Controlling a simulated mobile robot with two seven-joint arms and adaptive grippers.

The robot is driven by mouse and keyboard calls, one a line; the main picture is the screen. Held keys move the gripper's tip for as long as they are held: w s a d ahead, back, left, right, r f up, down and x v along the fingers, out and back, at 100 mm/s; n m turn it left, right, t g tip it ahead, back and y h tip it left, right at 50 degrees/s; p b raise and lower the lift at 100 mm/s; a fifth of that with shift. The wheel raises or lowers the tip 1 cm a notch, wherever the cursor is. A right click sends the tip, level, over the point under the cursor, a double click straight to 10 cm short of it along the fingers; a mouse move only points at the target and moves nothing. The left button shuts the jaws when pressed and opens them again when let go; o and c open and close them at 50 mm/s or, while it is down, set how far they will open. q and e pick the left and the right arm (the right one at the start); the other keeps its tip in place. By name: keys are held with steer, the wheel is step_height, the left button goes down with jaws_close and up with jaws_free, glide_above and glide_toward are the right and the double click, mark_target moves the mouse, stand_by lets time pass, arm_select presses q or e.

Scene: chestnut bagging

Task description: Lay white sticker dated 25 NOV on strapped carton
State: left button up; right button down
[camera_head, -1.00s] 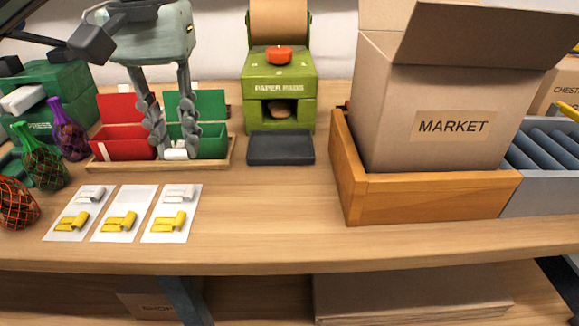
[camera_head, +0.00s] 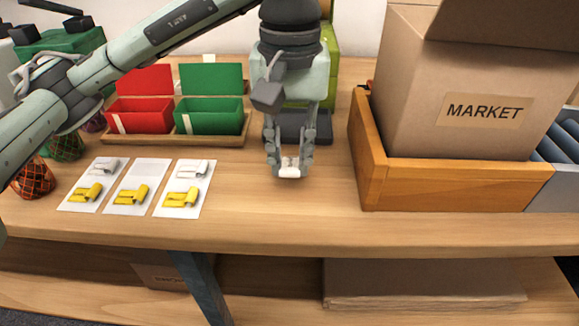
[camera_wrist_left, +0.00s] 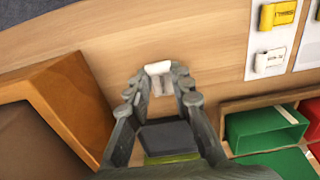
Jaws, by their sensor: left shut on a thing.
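My left gripper (camera_head: 289,168) is shut on a small white sticker (camera_head: 289,172), held above the bare table in front of the dark tray. The left wrist view shows the white sticker (camera_wrist_left: 158,68) between the fingertips; no date on it can be read. A large open brown carton (camera_head: 410,115) marked MARKET stands in a wooden tray (camera_head: 450,190) at the right. I see no strap on its visible sides. My right gripper is not in view.
Three white cards (camera_head: 128,198) with yellow tags lie at the left; the outer two also carry white tags. Red (camera_head: 142,115) and green (camera_head: 208,118) open boxes stand behind. Netted bags (camera_head: 33,180) are at far left. Table is clear between cards and wooden tray.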

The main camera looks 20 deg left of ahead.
mark_target(289, 171)
arm_select(q)
step_height(289, 171, down, 3)
steer(key=shift+r, duration=0.15)
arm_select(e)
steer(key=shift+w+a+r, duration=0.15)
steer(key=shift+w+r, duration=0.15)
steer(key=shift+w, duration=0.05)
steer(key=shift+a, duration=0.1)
arm_select(q)
steer(key=o, duration=0.6)
steer(key=shift+o, duration=0.3)
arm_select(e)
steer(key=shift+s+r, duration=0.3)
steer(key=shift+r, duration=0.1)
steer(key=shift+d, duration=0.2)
